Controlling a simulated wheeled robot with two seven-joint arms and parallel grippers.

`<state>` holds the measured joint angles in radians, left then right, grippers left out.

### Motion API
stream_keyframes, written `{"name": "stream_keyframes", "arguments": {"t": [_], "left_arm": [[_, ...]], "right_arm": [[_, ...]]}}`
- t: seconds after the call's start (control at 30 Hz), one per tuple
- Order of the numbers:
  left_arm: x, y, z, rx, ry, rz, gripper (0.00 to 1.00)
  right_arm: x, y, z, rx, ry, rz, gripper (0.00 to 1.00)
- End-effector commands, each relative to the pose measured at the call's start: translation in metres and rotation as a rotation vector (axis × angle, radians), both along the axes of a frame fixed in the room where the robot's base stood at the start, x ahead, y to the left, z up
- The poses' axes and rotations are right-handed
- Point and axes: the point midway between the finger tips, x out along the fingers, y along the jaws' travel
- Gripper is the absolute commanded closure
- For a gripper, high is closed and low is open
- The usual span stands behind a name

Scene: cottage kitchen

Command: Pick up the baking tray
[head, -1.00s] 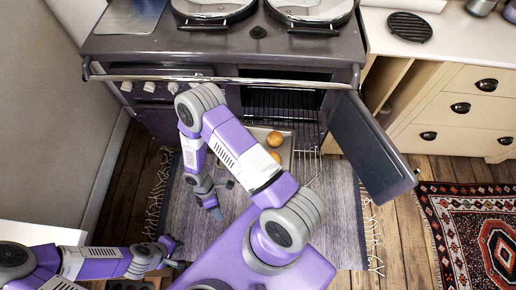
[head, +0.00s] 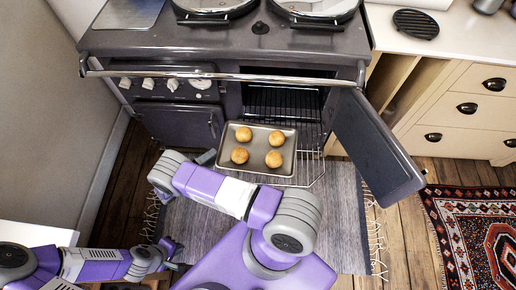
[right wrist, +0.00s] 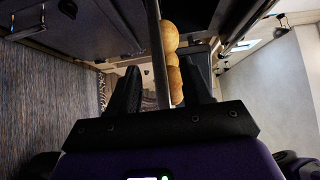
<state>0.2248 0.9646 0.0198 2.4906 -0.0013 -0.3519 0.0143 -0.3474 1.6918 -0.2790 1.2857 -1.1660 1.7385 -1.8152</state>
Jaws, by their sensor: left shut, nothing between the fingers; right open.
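The baking tray (head: 285,172) is a grey rectangular pan with several round golden buns. It lies on the wire rack pulled out of the open oven. My right gripper (head: 207,157) is at the tray's left edge, partly hidden behind my arm. In the right wrist view the tray (right wrist: 156,50) appears edge-on, its rim reaching between the two open dark fingers of the right gripper (right wrist: 165,85); I cannot tell whether they touch it. My left gripper (head: 172,252) is shut and empty at lower left, well away from the tray.
The wire rack (head: 314,165) juts from the oven (head: 215,45). The open oven door (head: 375,150) stands right of the tray. A rail (head: 220,79) crosses the stove's front above it. A grey rug (head: 340,220) covers the floor below. Drawers (head: 475,110) stand at right.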

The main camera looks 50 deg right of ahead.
Motion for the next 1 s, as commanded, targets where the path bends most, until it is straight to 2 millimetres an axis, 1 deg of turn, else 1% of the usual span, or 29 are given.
{"name": "stream_keyframes", "arguments": {"t": [0.33,0.47,0.67,1.0], "left_arm": [[0.000,0.000,-0.008,0.000,0.000,0.000,1.00],[0.000,0.000,-0.008,0.000,0.000,0.000,1.00],[0.000,0.000,-0.008,0.000,0.000,0.000,1.00],[0.000,0.000,-0.008,0.000,0.000,0.000,1.00]], "right_arm": [[0.000,-0.049,-0.002,0.003,0.000,-0.005,0.51],[0.000,-0.056,-0.002,0.005,0.000,-0.002,0.51],[0.000,-0.056,-0.002,0.005,-0.001,-0.002,0.51],[-0.001,-0.056,-0.002,0.005,-0.001,-0.003,1.00]]}}
